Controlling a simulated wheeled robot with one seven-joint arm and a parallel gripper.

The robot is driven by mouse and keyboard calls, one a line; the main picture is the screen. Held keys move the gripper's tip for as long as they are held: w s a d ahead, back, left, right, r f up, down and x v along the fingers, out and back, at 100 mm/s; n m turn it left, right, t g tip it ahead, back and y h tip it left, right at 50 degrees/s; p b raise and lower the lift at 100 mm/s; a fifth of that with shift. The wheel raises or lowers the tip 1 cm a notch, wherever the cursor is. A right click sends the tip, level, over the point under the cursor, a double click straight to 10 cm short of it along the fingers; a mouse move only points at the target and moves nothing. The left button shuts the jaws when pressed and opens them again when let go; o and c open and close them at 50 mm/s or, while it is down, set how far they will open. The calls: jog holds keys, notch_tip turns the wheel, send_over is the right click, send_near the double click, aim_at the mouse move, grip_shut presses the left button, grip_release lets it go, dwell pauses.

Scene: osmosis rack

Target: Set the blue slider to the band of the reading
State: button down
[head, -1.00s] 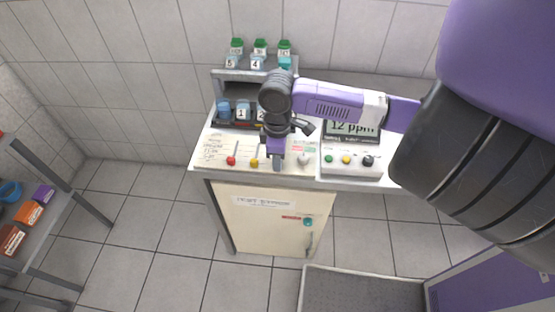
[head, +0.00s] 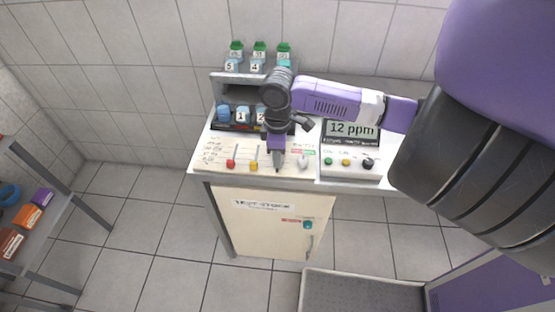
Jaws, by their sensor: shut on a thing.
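A row of sliders runs along the bench top. The red slider (head: 231,163), the yellow slider (head: 254,166) and a white slider (head: 303,163) show. My gripper (head: 277,168) points down between the yellow and white ones, shut at the place in the row where the blue slider sits; the slider itself is hidden by the fingers. The meter display (head: 352,129) reads 12 ppm. A printed sheet of small text (head: 214,150) lies left of the sliders, too small to read. Coloured band labels (head: 303,151) show beside the white slider.
The meter box has green, yellow and black knobs (head: 368,163). A cabinet (head: 265,225) is below; side shelves (head: 62,205) stand at left.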

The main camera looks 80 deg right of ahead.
jog(key=c, duration=1.4)
grip_release()
jog(key=shift+o, duration=0.2)
jog(key=shift+r, duration=0.1)
notch_tip(320, 180, up, 8)
jog(key=shift+f+b, duration=0.15)
jog(key=shift+b, duration=0.25)
